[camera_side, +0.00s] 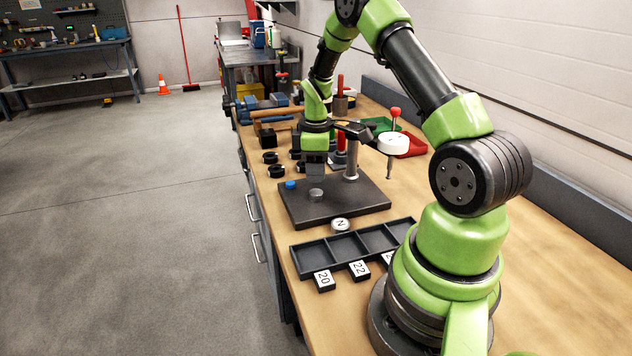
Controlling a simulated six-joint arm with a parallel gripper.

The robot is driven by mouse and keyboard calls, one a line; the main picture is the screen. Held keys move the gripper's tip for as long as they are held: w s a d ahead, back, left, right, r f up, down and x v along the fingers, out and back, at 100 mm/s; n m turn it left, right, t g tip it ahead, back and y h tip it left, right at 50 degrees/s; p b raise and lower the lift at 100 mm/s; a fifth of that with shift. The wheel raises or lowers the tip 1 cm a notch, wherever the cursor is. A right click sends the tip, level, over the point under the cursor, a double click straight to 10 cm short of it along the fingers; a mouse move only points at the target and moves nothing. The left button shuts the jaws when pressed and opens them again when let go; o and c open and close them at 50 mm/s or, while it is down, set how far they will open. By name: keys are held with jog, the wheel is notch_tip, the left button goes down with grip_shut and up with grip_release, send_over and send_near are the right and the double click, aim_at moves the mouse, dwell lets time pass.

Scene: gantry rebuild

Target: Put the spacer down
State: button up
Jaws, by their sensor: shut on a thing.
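My gripper (315,176) points down over the left part of a black base plate (350,205). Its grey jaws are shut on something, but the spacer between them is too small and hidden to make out. A short silver round piece (316,194) stands on the plate just below the jaws; a small gap seems to show between them. I cannot tell whether it is a spacer or part of the plate. A black tray (318,262) with several compartments lies in front of the plate, with number tags 20 (324,280) and 22 (359,270) along its near edge.
A blue cap (290,184) sits at the plate's left. Black rings (276,171) lie behind.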

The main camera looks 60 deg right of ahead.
aim_at(316, 192)
jog(key=shift+f, duration=1.75)
jog(key=shift+f, duration=0.1)
jog(key=o, duration=0.9)
jog(key=shift+o, duration=0.2)
